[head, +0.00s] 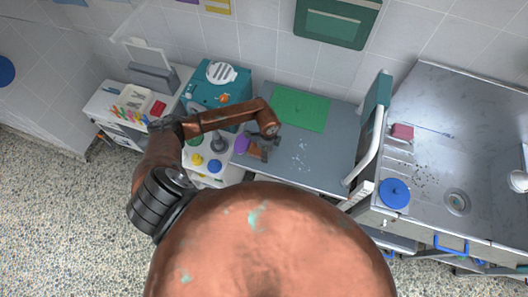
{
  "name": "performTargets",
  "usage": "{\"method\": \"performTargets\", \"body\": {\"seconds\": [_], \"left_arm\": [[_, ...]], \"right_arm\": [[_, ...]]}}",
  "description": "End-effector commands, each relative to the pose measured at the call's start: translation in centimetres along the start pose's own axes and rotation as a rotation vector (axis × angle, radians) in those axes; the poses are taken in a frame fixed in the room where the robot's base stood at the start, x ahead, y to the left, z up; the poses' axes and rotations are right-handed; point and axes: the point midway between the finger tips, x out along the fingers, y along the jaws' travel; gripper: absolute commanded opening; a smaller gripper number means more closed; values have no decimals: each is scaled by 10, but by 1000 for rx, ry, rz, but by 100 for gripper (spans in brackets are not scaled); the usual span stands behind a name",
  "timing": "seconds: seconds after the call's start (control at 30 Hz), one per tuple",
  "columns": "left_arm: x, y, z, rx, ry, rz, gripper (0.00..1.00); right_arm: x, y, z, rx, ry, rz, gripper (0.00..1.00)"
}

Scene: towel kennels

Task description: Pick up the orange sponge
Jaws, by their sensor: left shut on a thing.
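My left gripper (262,147) reaches over the grey worktop (310,160) near its left edge and is shut on a small orange-brown block, the orange sponge (256,154). The fingers hide part of the sponge. I cannot tell whether it touches the worktop or is held just above it. My right gripper is not in view.
A purple item (241,145) is close left of the gripper. A green mat (300,109) lies behind it. A white cart with yellow (197,159) and blue (214,166) round items stands left.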

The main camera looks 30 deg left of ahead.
Motion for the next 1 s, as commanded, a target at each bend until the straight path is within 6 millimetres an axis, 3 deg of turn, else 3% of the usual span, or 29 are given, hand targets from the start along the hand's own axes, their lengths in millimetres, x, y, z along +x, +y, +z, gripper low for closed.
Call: {"method": "performTargets", "body": {"seconds": [0.17, 0.33, 0.7, 1.0], "left_arm": [[-10, -1, 0, 0, 1, -3, 25], [-33, -1, 0, 2, 1, -4, 25], [-93, 53, 17, 4, -2, -2, 25], [-119, 115, 34, 2, -1, 0, 25]], "right_arm": [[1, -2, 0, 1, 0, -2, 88], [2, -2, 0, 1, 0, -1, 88], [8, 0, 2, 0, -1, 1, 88], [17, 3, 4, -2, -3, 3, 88]]}}
